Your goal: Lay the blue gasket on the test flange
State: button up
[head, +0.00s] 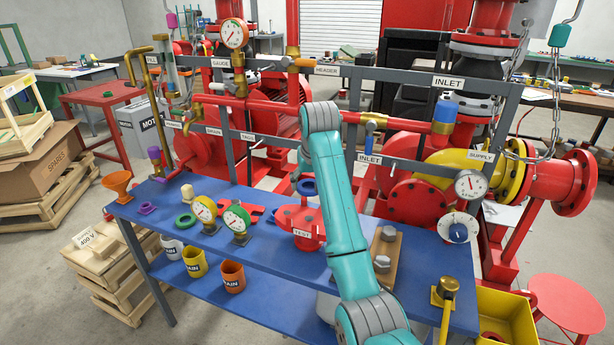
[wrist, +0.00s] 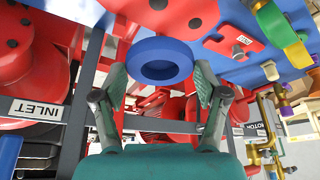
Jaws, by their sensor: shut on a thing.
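The blue gasket (wrist: 161,60) is a thick ring between the fingertips of my gripper (wrist: 160,69) in the wrist view. My gripper is shut on it. In the head view the gasket (head: 306,187) shows just left of my teal arm, with the fingers mostly hidden. The test flange (head: 297,220) is a red disc on a stand, labelled TEST, on the blue bench. The gasket appears above its far side, apart from it. The flange's red face with dark bolt holes (wrist: 178,22) fills the top of the wrist view beyond the gasket.
Two dial gauges, yellow (head: 204,211) and green (head: 237,220), stand left of the flange. A green ring (head: 185,221) lies farther left. A wooden board with bolts (head: 385,252) lies right of my arm. Grey frame posts and red pipes (head: 265,108) rise behind the bench.

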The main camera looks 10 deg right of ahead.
send_over(309, 217)
jog(key=s, duration=0.1)
jog(key=shift+s+a+f, duration=0.1)
jog(key=shift+s+f, duration=0.05)
jog(key=shift+f, duration=2.75)
jog(key=shift+f, duration=2.15)
jog(key=o, duration=1.2)
